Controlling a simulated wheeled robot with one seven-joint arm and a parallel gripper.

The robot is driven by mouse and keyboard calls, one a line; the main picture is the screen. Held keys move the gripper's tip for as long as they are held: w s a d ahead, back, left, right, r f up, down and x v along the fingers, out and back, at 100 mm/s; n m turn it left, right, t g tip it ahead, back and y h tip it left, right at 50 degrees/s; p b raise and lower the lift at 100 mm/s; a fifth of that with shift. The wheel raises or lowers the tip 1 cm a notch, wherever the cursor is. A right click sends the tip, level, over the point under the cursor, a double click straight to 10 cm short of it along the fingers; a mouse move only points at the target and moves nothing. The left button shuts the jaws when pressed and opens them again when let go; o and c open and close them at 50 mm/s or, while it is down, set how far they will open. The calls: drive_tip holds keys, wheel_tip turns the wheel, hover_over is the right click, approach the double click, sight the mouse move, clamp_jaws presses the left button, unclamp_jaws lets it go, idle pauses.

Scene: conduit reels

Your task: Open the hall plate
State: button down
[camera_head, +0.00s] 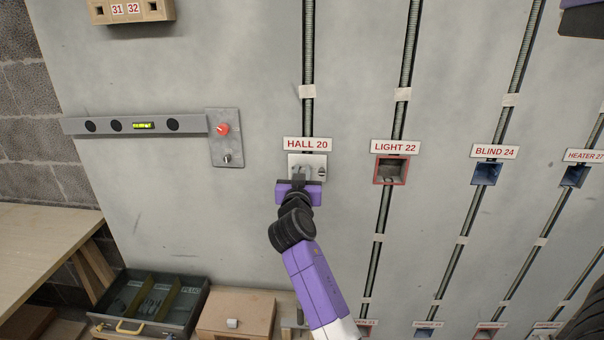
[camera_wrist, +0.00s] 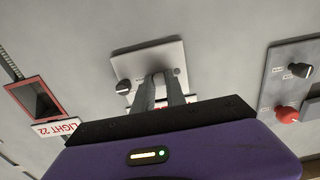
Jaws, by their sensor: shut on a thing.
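The hall plate (camera_head: 319,160) is a small pale plate on the grey wall panel, just under the "HALL 20" sign (camera_head: 307,144). It lies close to the wall, and I cannot tell whether it stands off at any edge. It also shows in the wrist view (camera_wrist: 135,66), with a dark knob (camera_wrist: 124,86) near one corner. My gripper (camera_head: 299,172) reaches it from below. In the wrist view its fingers (camera_wrist: 160,80) are close together at the middle of the plate, shut on a part of it. The fingers hide that part.
To the right are the open red-rimmed LIGHT 22 box (camera_head: 390,171) and the blue BLIND 24 box (camera_head: 486,174). A compartment tray (camera_head: 150,303) stands below.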

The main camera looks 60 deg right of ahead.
drive_tip(key=shift+f, duration=0.1)
drive_tip(key=f+m+b, duration=0.1)
drive_tip(key=m+b, duration=0.4)
drive_tip(key=b, duration=0.4)
drive_tip(key=w+f+m+b, duration=0.1)
drive_tip(key=m+b, duration=0.5)
drive_tip(key=b, duration=0.3)
drive_tip(key=w+f+m+b, duration=0.1)
drive_tip(key=m+b, duration=0.5)
drive_tip(key=b, duration=0.3)
drive_tip(key=shift+a+f+b, duration=0.1)
drive_tip(key=shift+a+b, duration=0.25)
drive_tip(key=shift+a, duration=0.05)
drive_tip(key=c, duration=1.4)
unclamp_jaws()
drive_tip(key=shift+o, duration=0.2)
drive_tip(key=shift+a, duration=0.1)
